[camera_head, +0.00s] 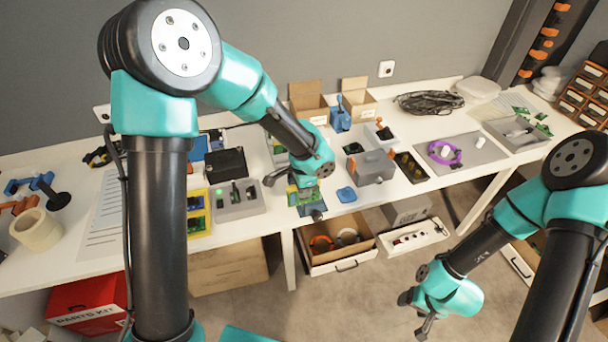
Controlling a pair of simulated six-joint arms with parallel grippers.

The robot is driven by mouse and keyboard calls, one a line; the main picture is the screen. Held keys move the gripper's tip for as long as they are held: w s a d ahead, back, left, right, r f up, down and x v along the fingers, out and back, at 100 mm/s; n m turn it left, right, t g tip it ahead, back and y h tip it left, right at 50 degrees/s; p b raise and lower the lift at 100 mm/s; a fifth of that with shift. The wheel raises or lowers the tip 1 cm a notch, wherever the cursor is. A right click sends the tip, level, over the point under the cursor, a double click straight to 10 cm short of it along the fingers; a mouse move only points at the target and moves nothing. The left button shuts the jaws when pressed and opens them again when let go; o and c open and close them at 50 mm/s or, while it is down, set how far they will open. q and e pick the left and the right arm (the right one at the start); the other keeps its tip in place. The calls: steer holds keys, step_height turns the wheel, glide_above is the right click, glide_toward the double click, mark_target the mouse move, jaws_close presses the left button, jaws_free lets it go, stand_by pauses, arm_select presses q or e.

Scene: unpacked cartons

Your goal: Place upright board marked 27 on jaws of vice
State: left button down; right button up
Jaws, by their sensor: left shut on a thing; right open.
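My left gripper (282,184) is over the front middle of the table, shut on a small green board (293,189) that its fingers partly hide. The number on the board is too small to read. A small blue and dark device (312,211), which looks like the vice, sits at the table's front edge just below the gripper. The arm covers part of it, and I cannot tell whether the board touches its jaws. My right gripper (422,322) is open and empty, low in front of the table, above the floor.
A purple ring (445,153) sits on a grey tray farther right.

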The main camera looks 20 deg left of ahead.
arm_select(q)
steer(key=w+a+f, duration=0.1)
steer(key=w+a, duration=0.3)
steer(key=w, duration=0.9)
steer(key=shift+w+f, duration=0.15)
steer(key=shift+w, duration=0.1)
steer(key=shift+w, duration=0.1)
steer(key=shift+w+f, duration=0.2)
steer(key=shift+f, duration=1.6)
steer(key=shift+f, duration=0.15)
steer(key=c, duration=1.1)
jaws_free()
step_height(320, 180, up, 12)
steer(key=shift+r, duration=0.15)
